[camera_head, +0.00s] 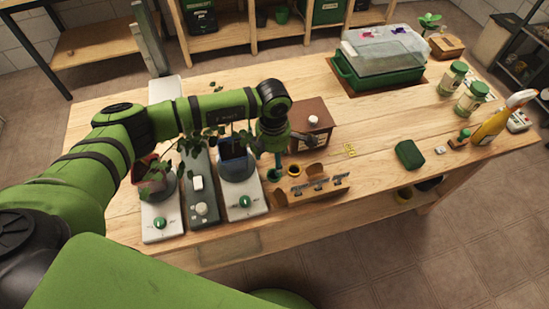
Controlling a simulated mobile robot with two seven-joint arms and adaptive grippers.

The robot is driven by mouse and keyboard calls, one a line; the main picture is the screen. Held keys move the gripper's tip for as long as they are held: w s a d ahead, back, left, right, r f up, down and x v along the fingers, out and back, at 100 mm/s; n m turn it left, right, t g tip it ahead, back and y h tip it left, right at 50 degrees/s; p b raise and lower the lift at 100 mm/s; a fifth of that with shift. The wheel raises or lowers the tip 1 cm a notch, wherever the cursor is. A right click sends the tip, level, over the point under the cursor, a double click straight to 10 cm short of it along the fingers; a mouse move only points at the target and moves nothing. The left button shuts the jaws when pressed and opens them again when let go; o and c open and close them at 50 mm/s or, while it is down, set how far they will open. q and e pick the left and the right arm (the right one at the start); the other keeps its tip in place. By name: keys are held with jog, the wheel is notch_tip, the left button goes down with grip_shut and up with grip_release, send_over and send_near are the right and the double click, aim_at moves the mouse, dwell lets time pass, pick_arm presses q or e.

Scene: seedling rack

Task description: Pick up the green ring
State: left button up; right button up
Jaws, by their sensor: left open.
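A small dark green ring (274,176) lies on the bench just in front of my left gripper, left of an orange-yellow ring (294,171). A narrow green upright shape stands directly above the green ring and partly covers it. My left arm reaches across from the left, and its wrist bends down over this spot. My left gripper (296,139) is open, close above and behind the rings, in front of the brown box. Its fingertips are small and dark here, and I cannot tell whether they touch anything. My right gripper is not in view.
A brown box (313,112) stands behind the gripper, and a wooden rack with metal clips (318,188) stands in front. Potted seedlings on white scales are to the left. A green sponge (410,154) lies right. The bench between rack and sponge is mostly clear.

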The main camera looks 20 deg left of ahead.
aim_at(274, 176)
pick_arm(q)
jog(key=shift+w+f+b, duration=0.15)
jog(key=shift+f+b, duration=0.35)
jog(key=shift+f, duration=0.35)
jog(key=shift+s+d+f+b, duration=0.1)
jog(key=shift+s+f+b, duration=0.25)
jog(key=shift+f, duration=0.15)
jog(key=shift+s+d+f+b, duration=0.1)
jog(key=shift+s+f+b, duration=0.2)
jog(key=shift+f, duration=0.15)
jog(key=f+b, duration=0.1)
jog(key=f, duration=0.2)
jog(key=shift+w+b, duration=0.2)
jog(key=shift+b, duration=0.2)
jog(key=shift+w+f, duration=0.1)
jog(key=shift+f, duration=0.15)
jog(key=shift+r, duration=0.15)
jog(key=c, duration=0.6)
jog(key=shift+c, duration=0.9)
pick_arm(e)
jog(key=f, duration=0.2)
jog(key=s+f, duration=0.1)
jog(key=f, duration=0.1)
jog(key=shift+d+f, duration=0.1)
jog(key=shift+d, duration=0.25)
